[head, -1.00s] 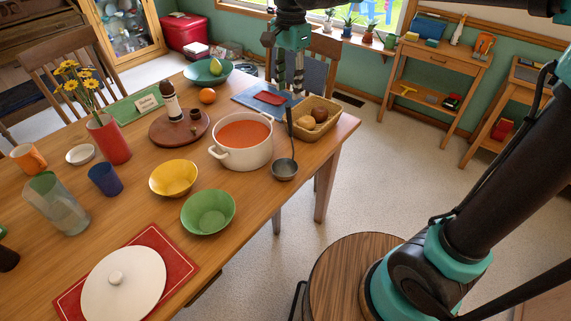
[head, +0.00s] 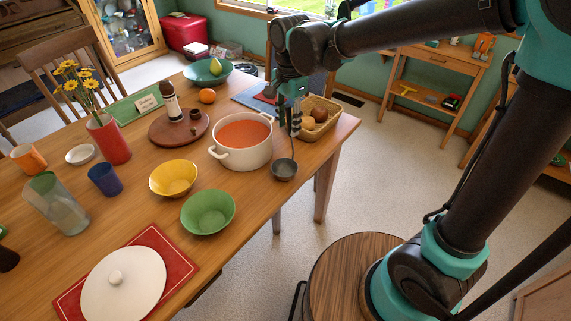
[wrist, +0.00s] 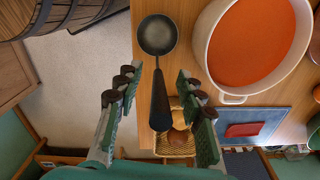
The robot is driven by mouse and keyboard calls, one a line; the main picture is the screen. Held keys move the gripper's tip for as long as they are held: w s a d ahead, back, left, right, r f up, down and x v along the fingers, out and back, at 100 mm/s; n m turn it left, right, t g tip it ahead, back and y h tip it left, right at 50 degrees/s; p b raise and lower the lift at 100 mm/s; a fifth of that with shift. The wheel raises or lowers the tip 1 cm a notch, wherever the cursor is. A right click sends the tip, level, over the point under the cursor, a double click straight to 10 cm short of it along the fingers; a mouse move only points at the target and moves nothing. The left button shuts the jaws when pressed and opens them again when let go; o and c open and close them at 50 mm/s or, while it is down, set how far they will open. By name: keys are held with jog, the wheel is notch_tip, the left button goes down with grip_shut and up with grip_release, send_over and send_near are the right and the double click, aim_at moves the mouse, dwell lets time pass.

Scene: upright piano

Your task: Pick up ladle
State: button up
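The ladle (head: 285,170) has a dark grey bowl at the table's right edge, beside the soup pot, and its dark handle rises toward my gripper. In the wrist view the ladle (wrist: 157,36) shows its bowl at the top and its black handle pointing down the picture. My gripper (head: 290,128) is above the table's right edge, at the upper handle. In the wrist view my gripper (wrist: 158,80) is open, with one finger pair on each side of the handle. Gaps show between the fingers and the handle. The head view partly hides the handle top behind the fingers.
A white pot (head: 243,157) of orange soup stands just left of the ladle. A wicker basket (head: 325,128) with round items is close behind the gripper. A blue mat with a red item (wrist: 245,129) lies nearby. Yellow and green bowls (head: 208,212) stand in front.

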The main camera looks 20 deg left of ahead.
grip_shut()
dwell(0.5)
